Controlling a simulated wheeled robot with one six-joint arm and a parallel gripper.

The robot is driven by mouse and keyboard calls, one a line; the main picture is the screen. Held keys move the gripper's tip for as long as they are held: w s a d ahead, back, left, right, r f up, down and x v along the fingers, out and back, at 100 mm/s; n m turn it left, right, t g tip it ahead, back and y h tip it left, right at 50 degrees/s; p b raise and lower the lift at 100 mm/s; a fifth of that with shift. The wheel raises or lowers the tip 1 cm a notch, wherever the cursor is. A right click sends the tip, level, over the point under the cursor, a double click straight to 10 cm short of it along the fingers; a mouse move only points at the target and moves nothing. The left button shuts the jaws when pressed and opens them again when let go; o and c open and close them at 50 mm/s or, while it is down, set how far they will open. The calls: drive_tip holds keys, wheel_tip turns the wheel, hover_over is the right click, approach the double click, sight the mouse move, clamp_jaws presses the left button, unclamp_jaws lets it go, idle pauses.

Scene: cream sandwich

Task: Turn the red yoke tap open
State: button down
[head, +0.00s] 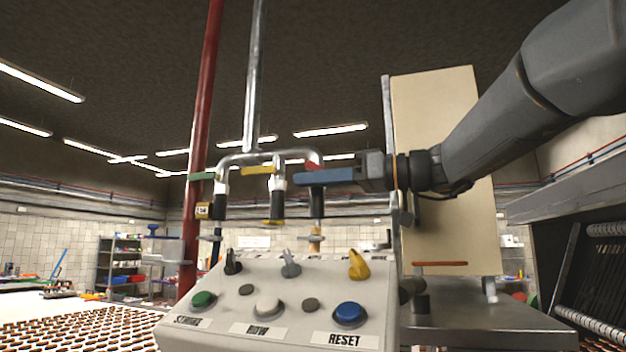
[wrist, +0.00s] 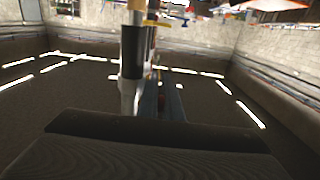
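The red yoke tap (head: 313,165) is the rightmost of three taps on the overhead pipe in the head view. Only a small red part shows, above my gripper's blue fingers; the rest is hidden. My gripper (head: 325,177) reaches in from the right at the tap's height, its fingers pointing left across the tap. In the wrist view the fingers of my gripper (wrist: 162,98) lie side by side with a narrow gap between them. A small dark reddish patch shows near the gap. I cannot tell whether the fingers touch or hold the red handle.
A yellow-handled tap (head: 257,171) and a green-handled tap (head: 203,176) hang to the left. A control panel (head: 285,275) with buttons and switches stands below. A red pipe (head: 202,110) rises at the left. A cream board (head: 450,170) stands behind my arm.

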drive_tip(key=b, duration=0.2)
drive_tip(key=shift+w+f+b, duration=0.1)
drive_tip(key=shift+f+b, duration=0.05)
drive_tip(key=shift+b, duration=0.15)
drive_tip(key=y+b, duration=0.1)
drive_tip(key=b, duration=0.5)
drive_tip(key=shift+a, duration=0.15)
drive_tip(key=y+b, duration=0.1)
drive_tip(key=b, duration=0.5)
drive_tip(key=t+y+b, duration=0.1)
drive_tip(key=b, duration=0.5)
drive_tip(key=shift+w+a+y+b, duration=0.1)
drive_tip(key=shift+a+y+b, duration=0.2)
drive_tip(key=shift+a+b, duration=0.05)
drive_tip(key=shift+r+b, duration=0.3)
drive_tip(key=shift+b, duration=0.3)
drive_tip(key=c, duration=2.2)
unclamp_jaws()
drive_tip(key=shift+f, duration=0.1)
